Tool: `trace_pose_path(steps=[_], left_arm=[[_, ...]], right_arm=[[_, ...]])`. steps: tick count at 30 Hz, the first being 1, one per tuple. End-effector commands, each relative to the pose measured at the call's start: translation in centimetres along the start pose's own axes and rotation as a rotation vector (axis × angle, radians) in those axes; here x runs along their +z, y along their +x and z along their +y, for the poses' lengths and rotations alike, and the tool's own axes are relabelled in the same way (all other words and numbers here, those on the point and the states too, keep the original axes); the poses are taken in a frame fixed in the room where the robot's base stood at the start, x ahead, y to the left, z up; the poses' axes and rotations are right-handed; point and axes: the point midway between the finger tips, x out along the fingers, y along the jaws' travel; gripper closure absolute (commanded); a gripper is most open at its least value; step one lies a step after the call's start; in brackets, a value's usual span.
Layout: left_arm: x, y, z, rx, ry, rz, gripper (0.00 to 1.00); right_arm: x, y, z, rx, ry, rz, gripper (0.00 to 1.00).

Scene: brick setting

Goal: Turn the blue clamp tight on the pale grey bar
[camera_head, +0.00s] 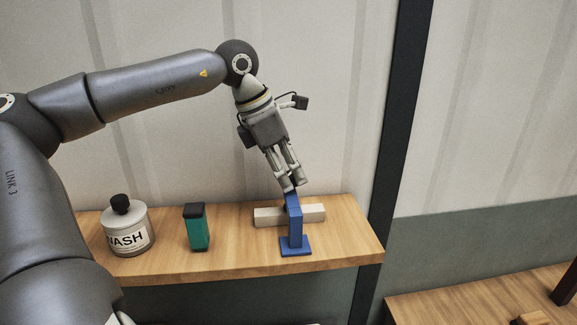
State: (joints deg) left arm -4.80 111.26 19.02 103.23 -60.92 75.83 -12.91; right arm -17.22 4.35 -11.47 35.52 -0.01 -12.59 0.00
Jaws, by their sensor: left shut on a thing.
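The blue clamp (295,225) stands upright on the wooden shelf, on a flat square blue base. The pale grey bar (314,213) lies level behind the clamp's upright and shows on both sides of it. My left gripper (289,188) reaches down from above, tilted, with its fingertips shut on the top of the blue clamp. The fingers hide part of the clamp's top, and I cannot tell how tightly the clamp sits on the bar. My right gripper is not in view.
On the wooden shelf (350,245), a white bottle (128,228) with a black cap stands at the left. A green container (196,228) with a black lid stands between bottle and clamp. A dark post (393,130) rises at the right. A lower wooden surface (450,308) shows at bottom right.

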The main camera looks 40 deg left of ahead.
Motion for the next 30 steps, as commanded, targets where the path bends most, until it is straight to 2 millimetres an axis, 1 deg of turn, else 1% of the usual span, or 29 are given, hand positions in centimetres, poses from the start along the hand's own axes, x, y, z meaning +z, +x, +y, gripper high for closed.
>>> trace_pose_path(steps=[1,3,12,21,30], left_arm=[[0.2,-0.5,0.2,-0.011,0.034,-0.004,0.91],[0.2,-0.4,0.2,-0.031,0.084,-0.003,0.91],[0.2,-0.4,0.3,-0.091,0.240,-0.003,0.91],[0.2,-0.3,0.3,-0.114,0.300,-0.003,0.91],[0.2,-0.3,0.3,-0.115,0.304,-0.004,0.91]], right_arm=[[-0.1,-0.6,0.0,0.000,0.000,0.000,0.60],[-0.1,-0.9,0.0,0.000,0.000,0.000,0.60],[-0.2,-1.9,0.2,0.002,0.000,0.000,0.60],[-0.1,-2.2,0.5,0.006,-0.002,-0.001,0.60],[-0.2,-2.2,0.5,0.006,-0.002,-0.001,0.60]])
